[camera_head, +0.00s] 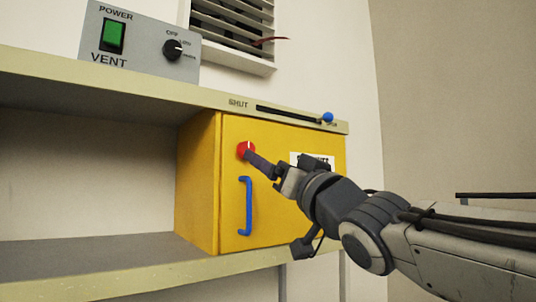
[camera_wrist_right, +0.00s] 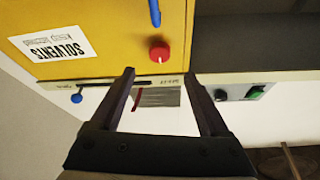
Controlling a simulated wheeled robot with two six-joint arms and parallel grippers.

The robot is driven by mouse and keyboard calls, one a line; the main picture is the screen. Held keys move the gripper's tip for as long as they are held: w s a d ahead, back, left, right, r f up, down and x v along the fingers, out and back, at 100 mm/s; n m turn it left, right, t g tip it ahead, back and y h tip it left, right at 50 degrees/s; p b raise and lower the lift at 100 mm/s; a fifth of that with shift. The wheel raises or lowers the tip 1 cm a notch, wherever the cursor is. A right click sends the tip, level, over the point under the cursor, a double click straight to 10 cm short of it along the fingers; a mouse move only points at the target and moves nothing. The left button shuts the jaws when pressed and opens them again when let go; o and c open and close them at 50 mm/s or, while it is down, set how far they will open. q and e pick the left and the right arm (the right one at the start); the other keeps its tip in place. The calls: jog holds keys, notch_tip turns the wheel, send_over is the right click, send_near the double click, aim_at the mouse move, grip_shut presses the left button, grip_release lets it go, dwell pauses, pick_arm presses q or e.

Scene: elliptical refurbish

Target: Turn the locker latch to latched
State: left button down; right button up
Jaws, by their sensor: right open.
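The yellow locker (camera_head: 285,200) has a shut door with a round red latch knob (camera_head: 246,150) at its upper left and a blue bar handle (camera_head: 245,206) below. A short white mark on the knob stands about upright in the head view. My right gripper (camera_head: 252,157) reaches in from the right, its fingers overlapping the knob's lower right. In the right wrist view the fingers (camera_wrist_right: 159,73) are spread and empty, with the red knob (camera_wrist_right: 159,51) just beyond the tips and roughly centred between them. Contact cannot be told. My left gripper is out of view.
Above the locker a shelf edge carries a SHUT slider with a blue knob (camera_head: 327,117). A grey vent panel (camera_head: 140,45) with a green switch and black dial stands on the shelf. A louvred vent (camera_head: 235,32) is behind. The shelf space left of the locker is empty.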

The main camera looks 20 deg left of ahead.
aim_at(241, 146)
jog(key=p+x, duration=0.3)
jog(key=x, duration=0.5)
jog(key=shift+w+a+r+p, duration=0.1)
jog(key=shift+w+a+p, duration=0.15)
jog(key=shift+p, duration=0.15)
grip_shut()
